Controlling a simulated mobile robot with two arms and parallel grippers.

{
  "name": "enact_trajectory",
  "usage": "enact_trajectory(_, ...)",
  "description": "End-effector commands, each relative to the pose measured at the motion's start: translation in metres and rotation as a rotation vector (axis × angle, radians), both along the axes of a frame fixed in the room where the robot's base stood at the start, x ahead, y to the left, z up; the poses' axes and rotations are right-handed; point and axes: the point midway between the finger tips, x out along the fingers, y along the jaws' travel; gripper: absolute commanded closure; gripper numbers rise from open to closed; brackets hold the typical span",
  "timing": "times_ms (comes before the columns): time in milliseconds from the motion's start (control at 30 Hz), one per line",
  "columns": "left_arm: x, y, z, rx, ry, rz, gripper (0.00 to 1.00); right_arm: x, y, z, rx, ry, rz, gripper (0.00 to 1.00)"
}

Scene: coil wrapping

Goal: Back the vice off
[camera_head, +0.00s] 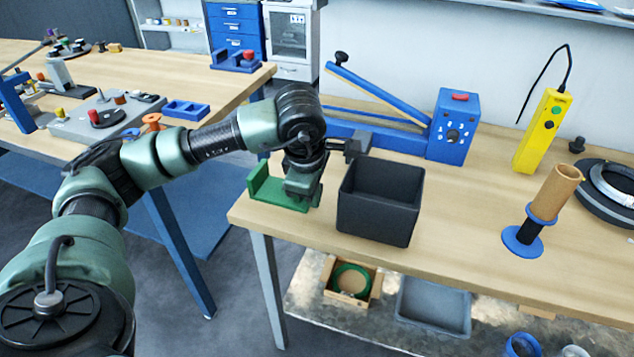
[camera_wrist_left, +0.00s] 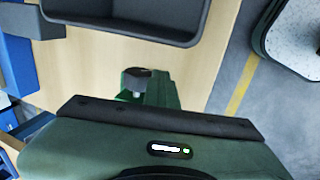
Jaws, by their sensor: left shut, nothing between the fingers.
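The green vice (camera_head: 276,193) sits at the near left corner of the wooden bench, with one upright jaw showing at its left end. My left gripper (camera_head: 301,190) is over the right part of the vice, pointing down. It is shut, with nothing seen between its fingers, and it hides that side of the vice. In the left wrist view part of the green vice (camera_wrist_left: 167,94) shows beyond my wrist housing, with a dark knob (camera_wrist_left: 136,78) by it. I cannot tell whether the gripper touches the vice. My right gripper is not in view.
A black open bin (camera_head: 380,200) stands just right of my left gripper. Behind it is a blue lever machine (camera_head: 453,135). A yellow control box (camera_head: 541,130), a cardboard tube on a blue-based stand (camera_head: 556,192) and a coil (camera_head: 610,190) stand further right. The bench front between bin and stand is clear.

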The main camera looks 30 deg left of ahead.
Motion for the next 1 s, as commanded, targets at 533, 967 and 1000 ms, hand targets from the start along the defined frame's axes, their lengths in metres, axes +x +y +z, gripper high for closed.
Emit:
enact_trajectory(533,0.016,-0.002,0.025,-0.075,0.225,0.002,0.86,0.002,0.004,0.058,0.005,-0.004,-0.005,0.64)
enact_trajectory(967,0.015,-0.002,0.02,-0.089,0.295,-0.001,0.86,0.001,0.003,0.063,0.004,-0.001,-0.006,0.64)
enact_trajectory(1000,0.016,-0.002,0.022,-0.094,0.315,0.0,0.86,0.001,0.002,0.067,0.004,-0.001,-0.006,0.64)
